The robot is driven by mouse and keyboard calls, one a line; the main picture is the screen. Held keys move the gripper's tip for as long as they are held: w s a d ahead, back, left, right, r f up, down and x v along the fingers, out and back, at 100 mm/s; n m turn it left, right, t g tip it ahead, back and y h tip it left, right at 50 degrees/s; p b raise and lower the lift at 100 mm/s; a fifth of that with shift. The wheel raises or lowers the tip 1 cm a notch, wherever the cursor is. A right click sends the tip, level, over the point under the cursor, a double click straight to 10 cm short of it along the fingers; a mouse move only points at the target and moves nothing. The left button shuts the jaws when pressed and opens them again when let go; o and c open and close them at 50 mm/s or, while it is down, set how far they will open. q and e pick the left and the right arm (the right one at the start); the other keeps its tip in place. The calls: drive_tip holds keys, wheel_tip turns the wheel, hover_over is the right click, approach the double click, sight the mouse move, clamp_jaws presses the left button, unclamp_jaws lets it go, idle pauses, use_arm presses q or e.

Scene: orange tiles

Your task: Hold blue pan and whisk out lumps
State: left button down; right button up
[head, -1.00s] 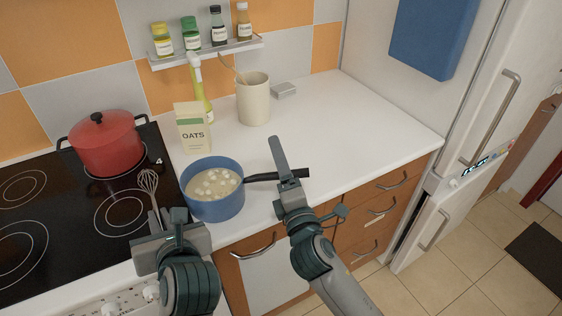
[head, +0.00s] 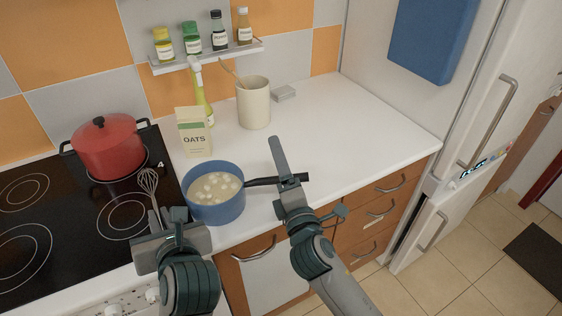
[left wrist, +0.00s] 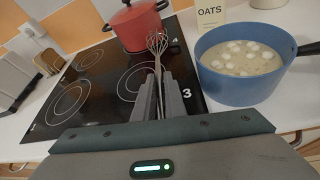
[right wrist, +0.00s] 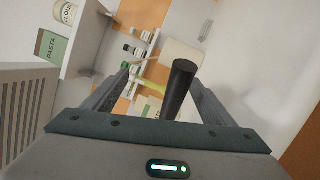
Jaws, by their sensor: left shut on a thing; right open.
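The blue pan (head: 217,210) stands on the white counter beside the hob, with its black handle (head: 262,182) pointing right. It holds pale liquid with several white lumps (head: 214,185), also visible in the left wrist view (left wrist: 243,57). My left gripper (head: 163,216) is shut on the whisk (head: 149,184). The whisk is upright, wires up, left of the pan and apart from it. My right gripper (head: 287,172) is open around the pan handle. In the right wrist view the handle (right wrist: 180,86) lies between the spread fingers.
A red pot (head: 108,150) stands on the black hob (head: 75,220). An oats box (head: 194,132), a bottle and a beige utensil jar (head: 254,103) stand behind the pan. A spice shelf (head: 206,55) hangs above. The counter (head: 350,125) at right is clear.

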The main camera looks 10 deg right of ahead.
drive_tip(key=shift+f, duration=0.1)
drive_tip(key=shift+f+b, duration=0.45)
drive_tip(key=shift+f, duration=0.2)
clamp_jaws()
idle(0.4)
idle(0.9)
drive_tip(key=c, duration=1)
unclamp_jaws()
